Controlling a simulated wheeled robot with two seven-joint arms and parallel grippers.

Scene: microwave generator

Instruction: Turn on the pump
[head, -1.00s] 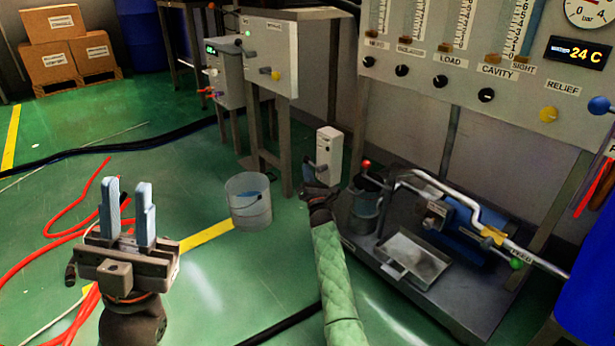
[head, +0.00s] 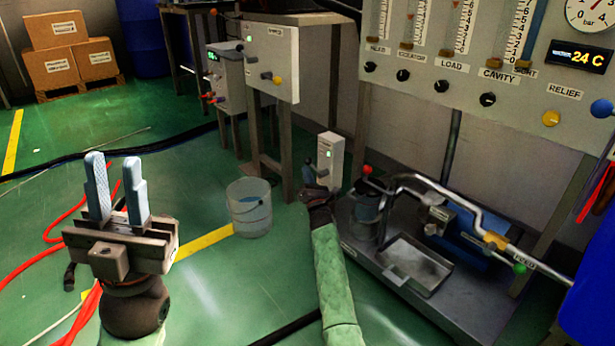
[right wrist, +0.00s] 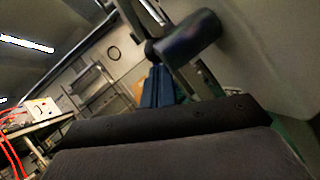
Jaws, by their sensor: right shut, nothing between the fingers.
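A pale switch box (head: 331,160) with a small green light and a dark lever (head: 309,166) on its left side stands at the back left corner of the metal skid. My right gripper (head: 320,174) is right at this box, low in front of its lever side. In the right wrist view its blue fingers (right wrist: 160,86) are together and empty, close beside a dark rounded handle (right wrist: 190,38); I cannot tell if they touch. A blue unit (head: 470,238), perhaps the pump, sits on the skid, partly hidden by a bent pipe. My left gripper (head: 117,190) is open and empty, fingers up.
A clear bucket (head: 249,206) stands on the floor left of my right arm. The metal tray (head: 414,266) and bent pipe (head: 430,184) are right of it. A gauge panel (head: 480,120) rises behind. Red hoses (head: 68,215) lie on the left floor.

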